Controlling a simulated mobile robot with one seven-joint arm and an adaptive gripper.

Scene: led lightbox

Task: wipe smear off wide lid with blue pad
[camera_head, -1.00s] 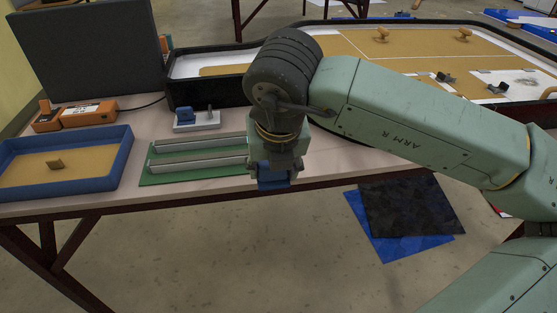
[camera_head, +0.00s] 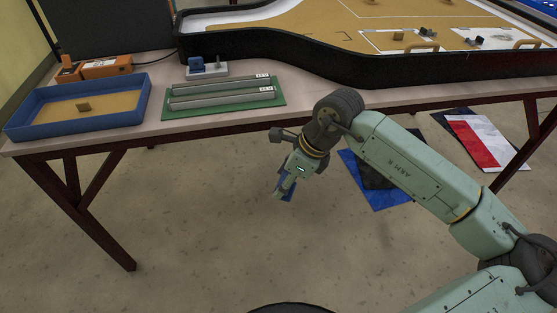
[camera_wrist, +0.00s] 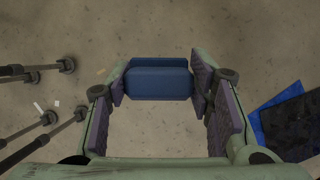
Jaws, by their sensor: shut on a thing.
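My gripper (camera_head: 283,186) is in front of the table, over the open floor. It is shut on the blue pad (camera_wrist: 158,80), which sits between the two fingertips (camera_wrist: 160,92) in the wrist view. In the head view the pad (camera_head: 288,190) is partly hidden by the fingers. The wide black-rimmed piece (camera_head: 345,68) on the table has tan and white areas inside. Its white panel (camera_head: 498,48) at the right bears a faint grey mark, probably the smear. I cannot tell for sure which part is the lid.
The table edge (camera_head: 222,127) lies behind my gripper. On the table are a blue tray (camera_head: 28,132), a green board with two grey bars (camera_head: 222,108) and an orange device (camera_head: 106,67). Blue (camera_head: 376,190) and black sheets lie on the floor at right.

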